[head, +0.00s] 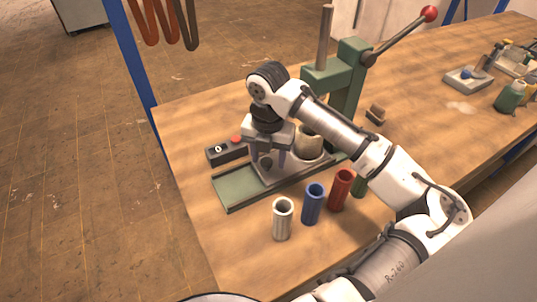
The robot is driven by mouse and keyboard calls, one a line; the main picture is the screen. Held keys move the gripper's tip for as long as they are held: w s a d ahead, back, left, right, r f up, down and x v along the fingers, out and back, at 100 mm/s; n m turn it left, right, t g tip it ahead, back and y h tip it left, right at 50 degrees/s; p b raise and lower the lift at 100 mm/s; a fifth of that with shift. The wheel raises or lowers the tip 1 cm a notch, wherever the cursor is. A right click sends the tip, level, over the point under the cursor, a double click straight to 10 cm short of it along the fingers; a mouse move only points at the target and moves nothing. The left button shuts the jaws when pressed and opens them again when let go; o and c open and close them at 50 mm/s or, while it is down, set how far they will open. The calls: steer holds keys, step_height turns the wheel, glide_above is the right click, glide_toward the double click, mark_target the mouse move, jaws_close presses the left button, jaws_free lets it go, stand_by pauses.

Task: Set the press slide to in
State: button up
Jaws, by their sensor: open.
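The green press (346,80) stands on the wooden bench, with a lever that ends in a red ball at upper right. Its slide, a grey plate (277,182), sits on a green rail (237,193) that runs out to the lower left. The slide lies towards the press end of the rail, and the rail's left end is bare. A cream cylinder (309,141) stands on the slide's right part, partly hidden by my arm. My gripper (268,161) points down over the slide's left part with its fingers apart. A small dark knob shows between them; I cannot tell whether they touch it.
A black control box (227,151) with a red button lies left of the gripper. Grey (282,219), blue (313,204), red (341,190) and green (359,186) tubes stand in front of the rail. A green bottle (510,95) and trays are at far right.

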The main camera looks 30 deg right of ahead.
step_height(320, 180, up, 14)
steer(key=b, duration=0.1)
stand_by(0.4)
steer(key=shift+s+f, duration=0.1)
steer(key=shift+f, duration=0.1)
